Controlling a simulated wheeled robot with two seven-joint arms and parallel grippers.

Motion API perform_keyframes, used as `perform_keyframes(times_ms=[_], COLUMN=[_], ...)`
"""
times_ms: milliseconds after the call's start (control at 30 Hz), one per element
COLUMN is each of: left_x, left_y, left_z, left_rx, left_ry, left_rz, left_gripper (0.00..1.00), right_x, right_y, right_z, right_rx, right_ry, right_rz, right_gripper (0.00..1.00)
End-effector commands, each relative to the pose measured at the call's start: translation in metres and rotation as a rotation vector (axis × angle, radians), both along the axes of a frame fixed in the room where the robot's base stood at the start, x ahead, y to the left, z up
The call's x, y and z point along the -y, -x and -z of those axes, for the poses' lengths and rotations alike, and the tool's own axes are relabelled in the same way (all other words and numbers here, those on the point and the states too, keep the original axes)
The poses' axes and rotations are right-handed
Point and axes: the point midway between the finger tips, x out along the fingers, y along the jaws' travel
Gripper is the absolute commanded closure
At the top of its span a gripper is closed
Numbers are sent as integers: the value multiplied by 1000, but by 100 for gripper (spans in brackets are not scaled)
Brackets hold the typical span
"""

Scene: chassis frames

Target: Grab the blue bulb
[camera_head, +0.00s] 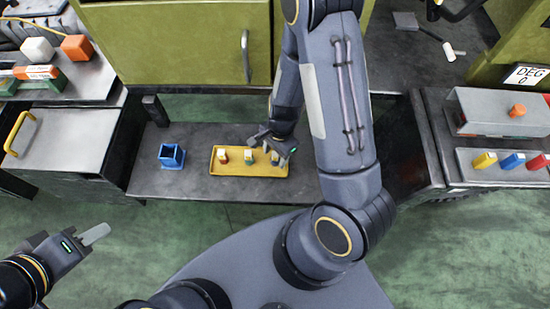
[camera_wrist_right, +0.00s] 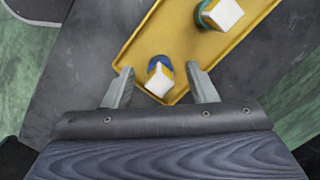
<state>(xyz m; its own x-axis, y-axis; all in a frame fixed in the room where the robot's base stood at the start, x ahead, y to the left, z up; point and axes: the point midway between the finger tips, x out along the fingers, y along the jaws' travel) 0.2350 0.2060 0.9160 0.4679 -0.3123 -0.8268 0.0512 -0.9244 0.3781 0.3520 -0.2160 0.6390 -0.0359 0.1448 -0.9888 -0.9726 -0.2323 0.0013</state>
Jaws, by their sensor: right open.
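In the head view my right gripper (camera_head: 273,147) is over the tray's right end and covers much of the bulb there. A green-based bulb (camera_wrist_right: 222,14) stands in the tray. My left gripper (camera_head: 92,236) is at lower left, away from the bench; its jaw opening is unclear.
A red-based bulb (camera_head: 222,157) stands at the tray's left end. A blue open box (camera_head: 172,155) stands left of the tray on the dark bench (camera_head: 200,187). A green cabinet (camera_head: 180,45) rises behind. A grey side bench (camera_head: 75,137) is at left, and blocks (camera_head: 513,161) lie at right.

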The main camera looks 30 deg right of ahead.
Motion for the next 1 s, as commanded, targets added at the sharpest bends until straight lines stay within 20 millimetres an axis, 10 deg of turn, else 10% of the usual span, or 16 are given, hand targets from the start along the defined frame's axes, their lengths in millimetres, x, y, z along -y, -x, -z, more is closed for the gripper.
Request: perform_keyframes(times_ms=[267, 633, 1000], left_x=[0, 0, 0], left_y=[0, 0, 0], left_z=[0, 0, -2], left_rx=[0, 0, 0], left_ry=[0, 0, 0], left_rz=[0, 0, 0], left_gripper=[64, 64, 64], right_x=[-1, -1, -1], right_y=[0, 0, -1], right_z=[2, 2, -6], right_rx=[1, 1, 2], right_ry=[0, 0, -1], right_rz=[-1, -1, -3], right_gripper=[50, 96, 96])
